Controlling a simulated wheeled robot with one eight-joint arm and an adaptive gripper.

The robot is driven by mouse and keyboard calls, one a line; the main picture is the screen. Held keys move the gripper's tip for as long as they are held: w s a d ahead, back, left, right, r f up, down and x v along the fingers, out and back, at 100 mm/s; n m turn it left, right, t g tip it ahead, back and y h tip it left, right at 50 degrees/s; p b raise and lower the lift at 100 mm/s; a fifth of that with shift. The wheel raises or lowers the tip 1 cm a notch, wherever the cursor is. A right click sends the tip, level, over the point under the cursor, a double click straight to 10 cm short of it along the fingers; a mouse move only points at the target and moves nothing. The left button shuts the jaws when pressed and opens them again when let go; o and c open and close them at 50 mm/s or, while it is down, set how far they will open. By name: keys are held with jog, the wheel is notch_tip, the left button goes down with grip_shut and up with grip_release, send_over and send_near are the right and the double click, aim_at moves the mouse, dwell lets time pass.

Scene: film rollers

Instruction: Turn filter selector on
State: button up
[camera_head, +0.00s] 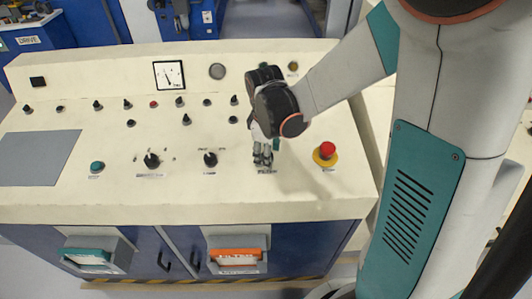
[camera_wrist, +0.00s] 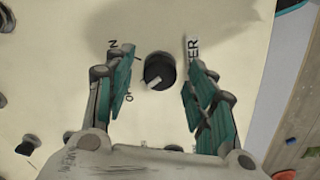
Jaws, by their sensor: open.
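The filter selector (camera_wrist: 160,71) is a round black knob with a white pointer mark, on the cream panel. In the wrist view it sits between my open fingers, with a visible gap on both sides. The pointer mark is at the knob's lower left. Part of its label, ending in "ER", shows to the right, and partly covered position letters show to the left. In the head view my gripper (camera_head: 262,156) points down just above the "FILTER" label (camera_head: 267,171) and hides the knob.
A red emergency button (camera_head: 327,149) on a yellow base stands close to the right of my gripper. Two black selectors, one nearer (camera_head: 210,159) and one farther (camera_head: 152,160), and a green button (camera_head: 97,167) are to the left. A gauge (camera_head: 169,75) and rows of small knobs are behind.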

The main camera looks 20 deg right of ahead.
jog(key=shift+f, duration=0.3)
jog(key=c, duration=1.1)
jog(key=shift+o, duration=0.2)
jog(key=shift+m, duration=0.4)
jog(key=m, duration=1.1)
